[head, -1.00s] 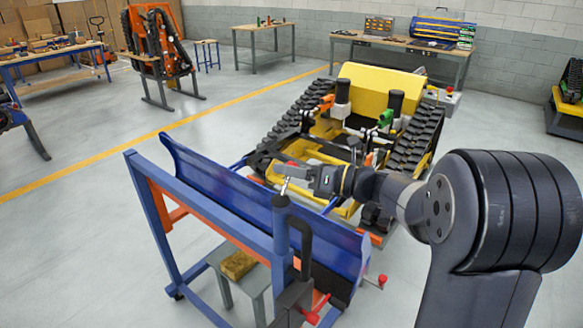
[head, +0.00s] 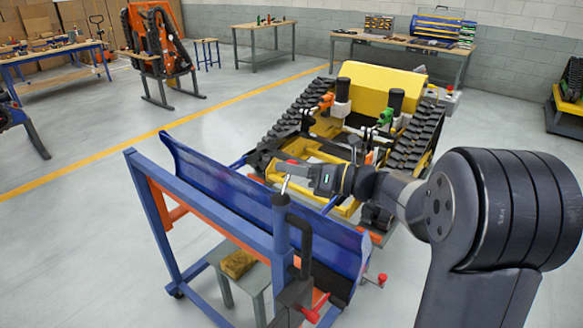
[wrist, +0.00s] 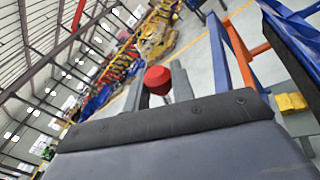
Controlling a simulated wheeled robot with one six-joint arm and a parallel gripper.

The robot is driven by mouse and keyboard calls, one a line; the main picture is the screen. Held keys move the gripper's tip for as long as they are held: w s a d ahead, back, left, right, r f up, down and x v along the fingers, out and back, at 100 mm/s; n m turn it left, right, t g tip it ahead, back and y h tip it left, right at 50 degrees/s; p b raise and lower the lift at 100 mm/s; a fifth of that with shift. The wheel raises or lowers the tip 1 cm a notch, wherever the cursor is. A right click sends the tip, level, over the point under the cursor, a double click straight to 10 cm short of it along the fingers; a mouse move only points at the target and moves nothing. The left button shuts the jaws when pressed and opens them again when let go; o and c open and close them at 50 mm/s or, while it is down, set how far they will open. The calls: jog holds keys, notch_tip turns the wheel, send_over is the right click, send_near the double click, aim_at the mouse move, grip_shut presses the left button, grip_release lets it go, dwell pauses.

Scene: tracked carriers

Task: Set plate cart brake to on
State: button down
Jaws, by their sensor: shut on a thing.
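The plate cart (head: 153,220) is a blue and orange frame bearing a long curved blue plate (head: 215,185). A thin metal lever (head: 285,185) rises from the top of the cart's near post (head: 281,225) and leans slightly right towards a red knob (head: 292,162). My gripper (head: 294,169) is shut on this knob, above the plate's upper edge. In the wrist view the red knob (wrist: 157,80) sits between my two grey fingers. No brake marking is readable, so I cannot tell its setting.
A yellow tracked carrier (head: 365,90) stands just behind the cart. A grey stool (head: 258,285) with a yellow-brown block (head: 237,264) is under the plate. More red handles (head: 382,279) stick out low on the cart's right. The floor to the left is open.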

aim_at(282, 193)
jog(key=shift+s+a+r+n+h+b, duration=0.2)
jog(key=shift+s+a+n, duration=0.1)
jog(key=shift+n, duration=0.3)
jog(key=shift+s+a+r+n+h+b, duration=0.1)
jog(key=shift+s+a+r+n+h, duration=0.15)
jog(key=shift+n, duration=0.35)
jog(key=shift+s+a+n+h+b, duration=0.15)
jog(key=shift+s+a+n+b, duration=0.2)
jog(key=shift+n, duration=0.25)
jog(key=shift+s+a+n+h+b, duration=0.1)
jog(key=shift+s+a+n+b, duration=0.1)
jog(key=shift+s+n, duration=0.3)
jog(key=n+b, duration=0.1)
jog(key=s+a+n+h+b, duration=0.1)
jog(key=n, duration=0.1)
jog(key=shift+s+a+f, duration=0.1)
jog(key=shift+s+f, duration=0.05)
jog(key=shift+s, duration=0.1)
jog(key=shift+s+a+f+n+t+h+b, duration=0.2)
jog(key=shift+s+a+n+h+b, duration=0.15)
jog(key=shift+n+b, duration=0.3)
jog(key=shift+s+a+f+n+t+h+b, duration=0.1)
jog(key=shift+s+a+n+t+h+b, duration=0.25)
jog(key=shift+n+b, duration=0.3)
jog(key=shift+d, duration=0.1)
jog(key=c, duration=1.2)
grip_release()
jog(key=shift+s, duration=0.1)
